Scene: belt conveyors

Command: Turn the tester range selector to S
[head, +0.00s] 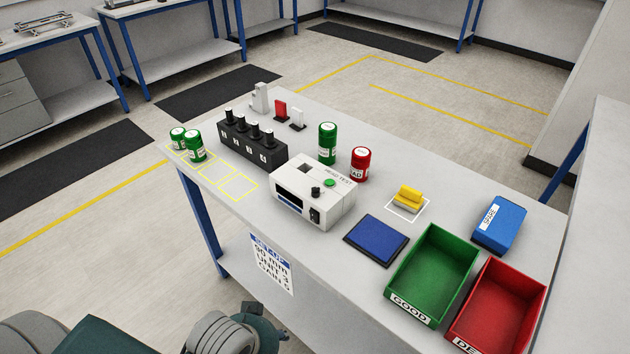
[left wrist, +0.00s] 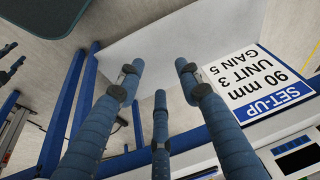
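The tester (head: 340,204) is a white box on the table, with a dark screen (head: 288,196), a black knob (head: 316,192), a green button (head: 329,183) and a black switch (head: 315,215). The knob's markings are too small to read. Part of the tester seems to show at the lower right of the left wrist view (left wrist: 292,143). My left gripper (left wrist: 158,76) is open and empty, its three fingers apart, in front of the table and below its top. Dark finger-like shapes at that view's left edge may be my right gripper (left wrist: 10,62); its state is unclear.
A set-up card (head: 271,264) on the table's front edge reads 90 mm, UNIT 3, GAIN 5. A black block with several knobs (head: 252,141) stands left of the tester. A blue pad (head: 376,240), green bin (head: 411,268) and red bin (head: 487,292) lie to the right.

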